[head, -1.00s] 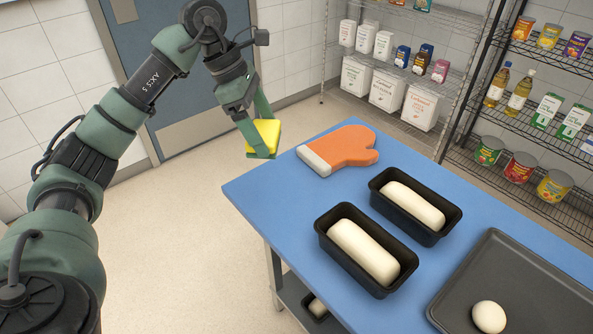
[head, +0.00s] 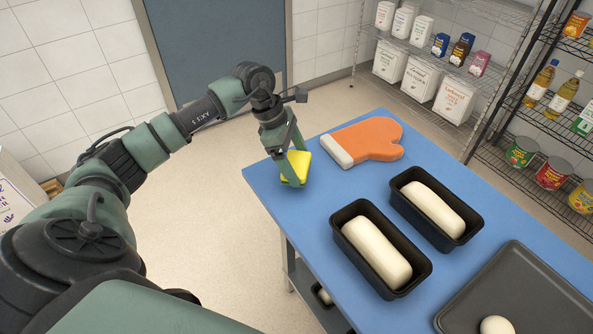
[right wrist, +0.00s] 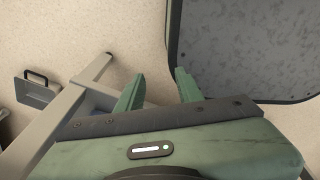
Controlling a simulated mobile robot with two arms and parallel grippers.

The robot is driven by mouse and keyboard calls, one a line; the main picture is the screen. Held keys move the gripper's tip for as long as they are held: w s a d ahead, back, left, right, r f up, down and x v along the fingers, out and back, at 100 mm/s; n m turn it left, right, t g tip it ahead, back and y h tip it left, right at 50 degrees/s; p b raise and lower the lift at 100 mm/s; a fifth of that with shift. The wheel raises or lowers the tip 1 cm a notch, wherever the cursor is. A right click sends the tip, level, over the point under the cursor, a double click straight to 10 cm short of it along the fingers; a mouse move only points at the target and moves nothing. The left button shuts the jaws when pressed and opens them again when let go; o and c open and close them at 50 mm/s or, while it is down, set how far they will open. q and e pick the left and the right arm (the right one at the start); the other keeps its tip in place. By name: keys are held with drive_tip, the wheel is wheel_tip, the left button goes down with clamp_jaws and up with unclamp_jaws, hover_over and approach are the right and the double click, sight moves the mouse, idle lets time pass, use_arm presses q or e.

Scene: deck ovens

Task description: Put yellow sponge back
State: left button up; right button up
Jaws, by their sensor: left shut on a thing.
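The yellow sponge (head: 301,162) is between the fingers of my left gripper (head: 292,172) in the head view. That gripper is shut on it and points down at the far left end of the blue table (head: 296,208). The fingers hide part of the sponge. I cannot tell whether the sponge touches the tabletop. My right gripper (right wrist: 158,92) shows in the right wrist view with its fingers apart and nothing between them.
An orange oven mitt (head: 372,141) lies just right of the sponge. Two black loaf pans with dough (head: 338,222) (head: 397,190) and a dark baking tray (head: 490,285) stand nearer. Stocked wire shelves (head: 455,72) are behind. The table's near left corner is bare.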

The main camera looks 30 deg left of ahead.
use_arm(q)
wheel_tip(320, 180, down, 4)
drive_tip(key=shift+f+p, duration=0.25)
drive_tip(key=shift+p, duration=0.15)
drive_tip(key=o, duration=1)
drive_tip(key=shift+o, duration=0.2)
drive_tip(key=b+v, duration=0.2)
drive_tip(key=v, duration=1)
use_arm(e)
drive_tip(key=shift+s+f, duration=0.55)
drive_tip(key=shift+f, duration=0.15)
